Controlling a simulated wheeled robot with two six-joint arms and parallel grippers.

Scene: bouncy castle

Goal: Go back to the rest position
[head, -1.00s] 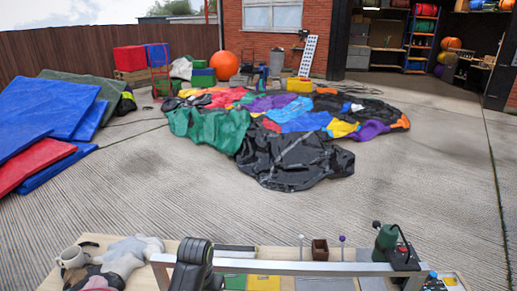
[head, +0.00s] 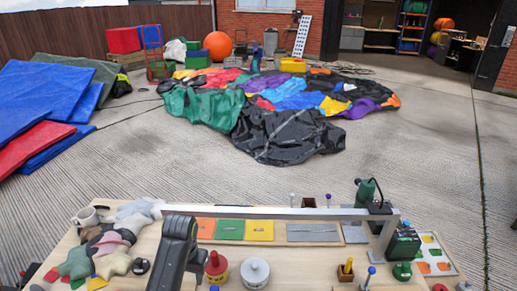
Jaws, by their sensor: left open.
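My left gripper (head: 178,232) is a dark shape at the lower left of the head view, over the workbench (head: 300,262). My right gripper is not in view.
A grey-lidded pot (head: 255,272) stands mid-bench. A green tool (head: 367,191) is at the rail's right end. A deflated castle (head: 285,135) covers the concrete beyond.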

